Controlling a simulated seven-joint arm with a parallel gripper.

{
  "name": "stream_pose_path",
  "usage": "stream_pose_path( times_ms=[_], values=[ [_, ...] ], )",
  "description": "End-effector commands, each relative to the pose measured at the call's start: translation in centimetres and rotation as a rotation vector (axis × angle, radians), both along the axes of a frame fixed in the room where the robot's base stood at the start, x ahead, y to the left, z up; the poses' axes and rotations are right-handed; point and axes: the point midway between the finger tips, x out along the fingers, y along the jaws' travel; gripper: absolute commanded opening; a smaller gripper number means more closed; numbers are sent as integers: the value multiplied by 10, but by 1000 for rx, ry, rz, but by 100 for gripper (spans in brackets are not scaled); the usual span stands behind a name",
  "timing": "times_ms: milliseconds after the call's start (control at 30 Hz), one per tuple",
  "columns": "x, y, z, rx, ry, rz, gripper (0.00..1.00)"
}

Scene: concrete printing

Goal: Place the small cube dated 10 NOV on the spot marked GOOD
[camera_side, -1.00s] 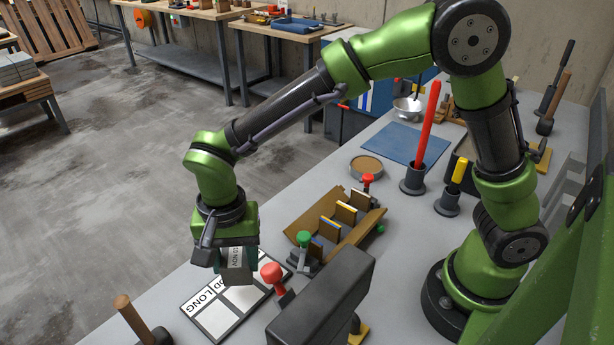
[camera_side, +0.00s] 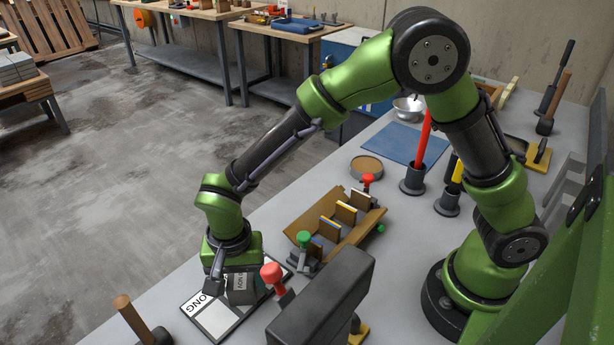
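My gripper (camera_side: 237,285) points down over the white marked board (camera_side: 219,317) near the table's front left edge. It is shut on a small grey cube (camera_side: 241,290) with a label, of which "NOV" can be partly read. The cube is low over the board's upper right part. I cannot tell whether it touches the board. On the board "ONG" shows at the left. The word GOOD is hidden behind the gripper and cube.
A red-knobbed clamp (camera_side: 272,274) and a dark block (camera_side: 322,303) stand close right of the board. A brown tray (camera_side: 296,230) with upright pieces lies behind. A wooden-handled hammer (camera_side: 131,318) is at the front left. A blue mat (camera_side: 409,145) lies further back.

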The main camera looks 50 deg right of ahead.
Motion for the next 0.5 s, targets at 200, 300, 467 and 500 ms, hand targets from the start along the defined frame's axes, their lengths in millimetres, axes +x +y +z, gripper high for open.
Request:
stream_pose_path(
  times_ms=[200,300,467,500],
  values=[
    [0,0,0,0,0,0,78],
    [0,0,0,0,0,0,78],
    [0,0,10,1,-3,1,78],
    [1,1,15,2,-4,1,78]
  ],
)
